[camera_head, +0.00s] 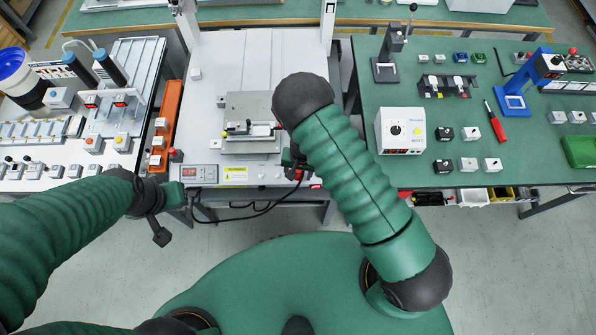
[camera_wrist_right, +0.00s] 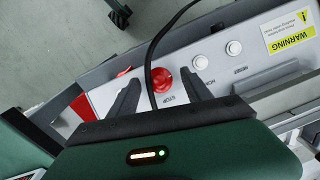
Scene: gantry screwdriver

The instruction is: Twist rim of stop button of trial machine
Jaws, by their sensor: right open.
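The stop button (camera_wrist_right: 163,79) is a round red knob above the word STOP, on the light front panel (camera_wrist_right: 110,88) of the central machine. In the right wrist view, my right gripper (camera_wrist_right: 157,82) is open, with one dark finger on each side of the button's lower side. I cannot tell whether either finger touches the rim. In the head view, my right gripper (camera_head: 294,164) is at the right end of the machine's front edge, partly hidden by my arm. My left gripper (camera_head: 157,226) hangs left of the machine, apart from it; its jaws are unclear.
A black cable (camera_wrist_right: 150,52) runs close beside the button. Two white buttons, HOME (camera_wrist_right: 202,61) and RESET (camera_wrist_right: 234,48), sit along the panel near a yellow warning label (camera_wrist_right: 288,31). A green bench (camera_head: 445,120) stands right of the machine. Open floor lies in front.

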